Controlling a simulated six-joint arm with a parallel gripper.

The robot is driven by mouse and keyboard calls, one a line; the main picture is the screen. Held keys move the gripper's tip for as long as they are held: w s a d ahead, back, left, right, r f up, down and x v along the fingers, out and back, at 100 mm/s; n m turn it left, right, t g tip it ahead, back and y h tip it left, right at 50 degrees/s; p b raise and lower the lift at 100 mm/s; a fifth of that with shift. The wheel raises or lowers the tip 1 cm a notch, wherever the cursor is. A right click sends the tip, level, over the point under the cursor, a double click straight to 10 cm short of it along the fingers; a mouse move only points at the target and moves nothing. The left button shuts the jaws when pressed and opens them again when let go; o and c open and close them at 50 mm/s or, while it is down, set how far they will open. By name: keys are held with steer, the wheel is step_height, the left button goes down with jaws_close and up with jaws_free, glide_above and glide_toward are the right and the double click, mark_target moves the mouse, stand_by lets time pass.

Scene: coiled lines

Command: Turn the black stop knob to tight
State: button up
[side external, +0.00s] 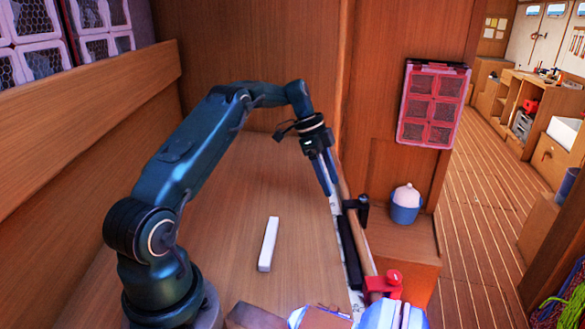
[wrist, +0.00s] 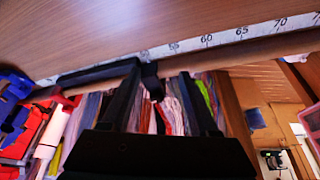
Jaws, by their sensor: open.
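The black stop knob (side external: 362,207) sticks out from the wooden rail at the bench edge, beside the white ruled strip, in the side view. A long black bar (side external: 349,252) runs along the edge next to it. My gripper (side external: 326,186) points down above the strip, a little behind and left of the knob, apart from it. In the wrist view my gripper (wrist: 158,78) has two dark fingers spread apart. The black knob (wrist: 152,82) shows between them, with nothing gripped. Any tightness mark on the knob is too small to see.
A red clamp (side external: 385,283) sits on the rail nearer the camera. A white bar (side external: 268,243) lies on the bench left of the rail. A blue pot (side external: 405,205) stands on a ledge to the right. The middle of the bench is otherwise clear.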

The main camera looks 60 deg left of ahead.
steer(key=shift+s+a, duration=1.55)
steer(key=shift+a, duration=0.25)
